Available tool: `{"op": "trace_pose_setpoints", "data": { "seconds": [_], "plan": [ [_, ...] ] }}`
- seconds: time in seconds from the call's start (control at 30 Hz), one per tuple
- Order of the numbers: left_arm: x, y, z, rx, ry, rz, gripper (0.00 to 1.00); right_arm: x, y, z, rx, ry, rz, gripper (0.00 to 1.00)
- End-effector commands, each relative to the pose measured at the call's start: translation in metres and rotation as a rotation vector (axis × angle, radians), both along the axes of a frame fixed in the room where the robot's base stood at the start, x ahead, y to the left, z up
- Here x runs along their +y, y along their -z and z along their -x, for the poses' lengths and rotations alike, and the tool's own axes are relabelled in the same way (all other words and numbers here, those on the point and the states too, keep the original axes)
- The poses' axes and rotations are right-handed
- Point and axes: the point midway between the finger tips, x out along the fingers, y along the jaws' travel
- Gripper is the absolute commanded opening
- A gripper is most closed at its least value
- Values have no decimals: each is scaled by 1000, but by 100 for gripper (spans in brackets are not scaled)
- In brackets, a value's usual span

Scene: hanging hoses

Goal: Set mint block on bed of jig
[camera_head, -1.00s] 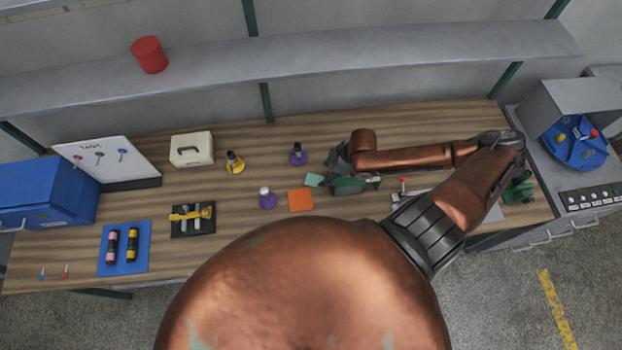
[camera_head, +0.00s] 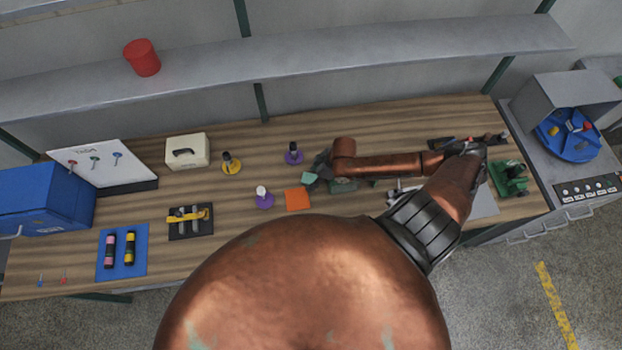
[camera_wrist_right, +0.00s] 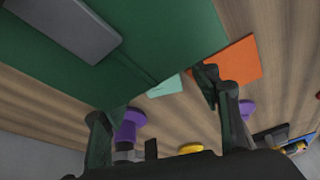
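The mint block (camera_head: 310,180) lies at the left end of my right gripper, just above the orange square (camera_head: 297,198). It also shows in the right wrist view (camera_wrist_right: 166,86), between and beyond the fingers. My right gripper (camera_head: 320,172) is low over the bench. A green fixture (camera_head: 345,186), perhaps the jig, is partly hidden under my right arm. In the right wrist view a large green surface (camera_wrist_right: 150,45) carries a grey plate (camera_wrist_right: 65,25). My left gripper is not in view.
Purple-based posts (camera_head: 264,200) (camera_head: 293,155) and a yellow-based post (camera_head: 231,165) stand left of the gripper. A black tray with a yellow bar (camera_head: 190,220) and a blue mat (camera_head: 122,252) lie further left. A green machine (camera_head: 510,178) stands at the right.

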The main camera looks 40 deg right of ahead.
Motion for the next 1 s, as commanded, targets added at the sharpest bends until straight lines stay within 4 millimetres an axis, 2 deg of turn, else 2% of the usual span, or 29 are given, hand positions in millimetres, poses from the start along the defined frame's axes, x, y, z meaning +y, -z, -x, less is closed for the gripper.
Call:
{"op": "trace_pose_setpoints", "data": {
  "seconds": [0.07,0.6,0.87,1.0],
  "plan": [
    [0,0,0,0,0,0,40,0,0,0,0,0,0,52],
    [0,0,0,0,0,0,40,-1,0,0,0,1,0,15],
    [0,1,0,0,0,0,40,-1,-2,0,0,1,0,14],
    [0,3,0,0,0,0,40,-1,-10,0,-1,2,1,14]
  ]
}}
